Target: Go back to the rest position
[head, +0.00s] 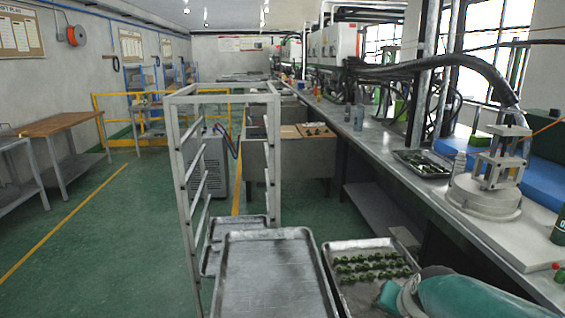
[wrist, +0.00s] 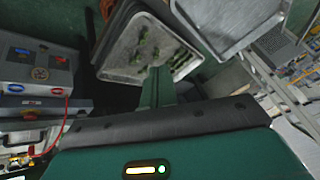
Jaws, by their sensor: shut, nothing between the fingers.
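My gripper (wrist: 158,72) shows in the wrist view with its green fingers together and nothing between them. It overlaps a metal tray (wrist: 115,62) with several small green pieces (wrist: 150,45) in it. I cannot tell how high above the tray it is. In the head view, my teal arm (head: 465,296) reaches in at the bottom right, beside the tray with green pieces (head: 345,297). The gripper itself cannot be made out there.
A long metal bench (head: 400,175) on the right carries a round clamp device (head: 485,197) and a smaller tray (head: 425,170). Green floor (head: 120,235) is open on the left.

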